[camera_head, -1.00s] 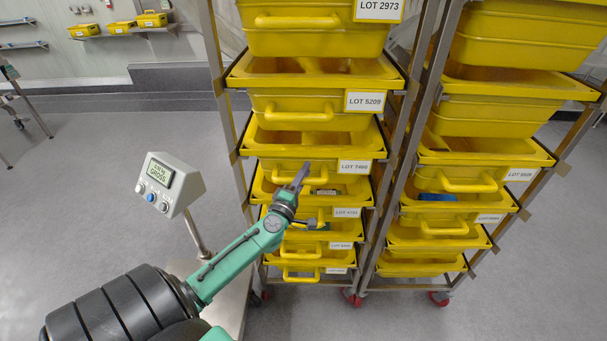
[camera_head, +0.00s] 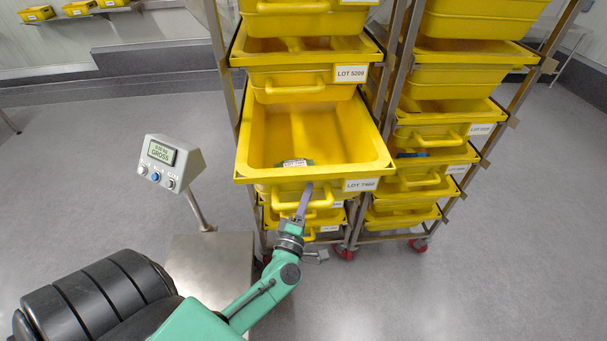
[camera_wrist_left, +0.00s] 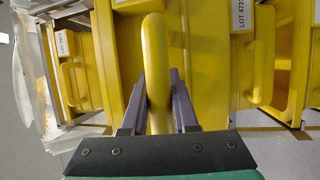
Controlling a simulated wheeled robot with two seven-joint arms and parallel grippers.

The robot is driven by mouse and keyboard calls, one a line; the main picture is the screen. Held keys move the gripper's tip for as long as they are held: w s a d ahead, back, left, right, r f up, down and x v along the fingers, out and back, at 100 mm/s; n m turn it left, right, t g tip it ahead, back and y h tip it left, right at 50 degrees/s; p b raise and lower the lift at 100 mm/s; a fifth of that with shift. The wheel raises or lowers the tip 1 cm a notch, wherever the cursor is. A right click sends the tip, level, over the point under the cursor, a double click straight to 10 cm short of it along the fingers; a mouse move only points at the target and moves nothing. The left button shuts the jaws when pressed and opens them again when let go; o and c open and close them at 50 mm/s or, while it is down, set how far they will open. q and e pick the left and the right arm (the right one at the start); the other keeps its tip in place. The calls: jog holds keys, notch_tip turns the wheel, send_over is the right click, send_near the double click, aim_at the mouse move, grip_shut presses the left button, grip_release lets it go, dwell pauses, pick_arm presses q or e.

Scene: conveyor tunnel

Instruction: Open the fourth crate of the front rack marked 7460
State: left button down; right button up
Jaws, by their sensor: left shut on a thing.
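The yellow crate marked LOT 7460 (camera_head: 262,172) is pulled out of the front rack toward me in the head view, and its inside shows. A small item with a white label (camera_head: 296,163) lies on its floor. My left gripper (camera_head: 304,203) is at the front of this crate. In the left wrist view the purple fingers (camera_wrist_left: 160,100) are shut around the yellow handle bar (camera_wrist_left: 155,60), one on each side. The label of the crate (camera_head: 360,185) faces me at its right front. My right gripper is in no view.
The crate LOT 5209 (camera_head: 290,82) sits above, in the rack, and others sit below. A second rack with yellow crates (camera_head: 425,135) stands at right. A scale with a display post (camera_head: 170,163) and steel platform (camera_head: 208,265) stands at left, close to my arm.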

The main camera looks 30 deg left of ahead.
pick_arm(q)
jog(key=shift+s+d, duration=0.95)
jog(key=shift+s, duration=0.3)
jog(key=shift+s+d, duration=0.9)
jog(key=shift+s, duration=0.3)
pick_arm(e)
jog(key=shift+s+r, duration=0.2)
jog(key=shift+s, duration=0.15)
pick_arm(q)
jog(key=c, duration=0.7)
grip_release()
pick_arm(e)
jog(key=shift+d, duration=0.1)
pick_arm(q)
jog(key=shift+s+d+f, duration=0.1)
jog(key=shift+s+f, duration=0.05)
jog(key=shift+s, duration=0.1)
jog(key=b+v, duration=0.3)
jog(key=v, duration=1.1)
jog(key=shift+b, duration=0.35)
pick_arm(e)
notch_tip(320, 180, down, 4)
